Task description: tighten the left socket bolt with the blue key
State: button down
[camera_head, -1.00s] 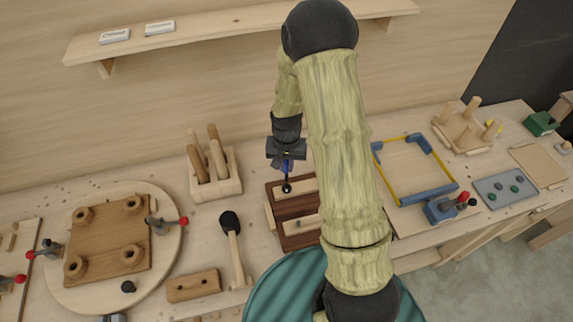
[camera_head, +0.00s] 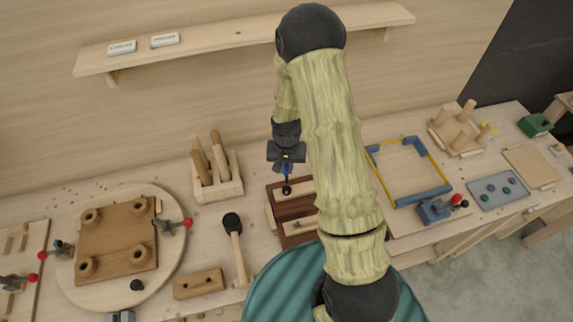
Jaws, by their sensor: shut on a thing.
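My gripper (camera_head: 286,163) points down at the middle of the bench, shut on the blue key (camera_head: 287,175). The key is small, and its lower end meets a dark round spot (camera_head: 286,190) at the upper left of the dark wooden block (camera_head: 292,209). I cannot tell whether that spot is the left socket bolt or part of the key, nor whether the key is seated. The block carries light wooden strips. My arm hides part of its right side.
Left, a round board (camera_head: 170,252) holds a brown seat panel (camera_head: 118,238) with red-tipped clamps. Right are a blue-cornered frame (camera_head: 425,195) and a grey tray (camera_head: 497,190). A teal round surface (camera_head: 275,290) is in front.

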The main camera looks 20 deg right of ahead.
jog(key=shift+f, duration=0.1)
jog(key=shift+f+b, duration=2.05)
jog(key=shift+f, duration=0.9)
jog(key=shift+r+m, duration=0.15)
jog(key=shift+m, duration=0.45)
jog(key=m+p, duration=0.1)
jog(key=m, duration=0.6)
jog(key=shift+w+a, duration=0.1)
jog(key=m+p, duration=0.1)
jog(key=m, duration=0.3)
jog(key=shift+m, duration=0.4)
jog(key=m, duration=0.3)
jog(key=shift+p, duration=0.35)
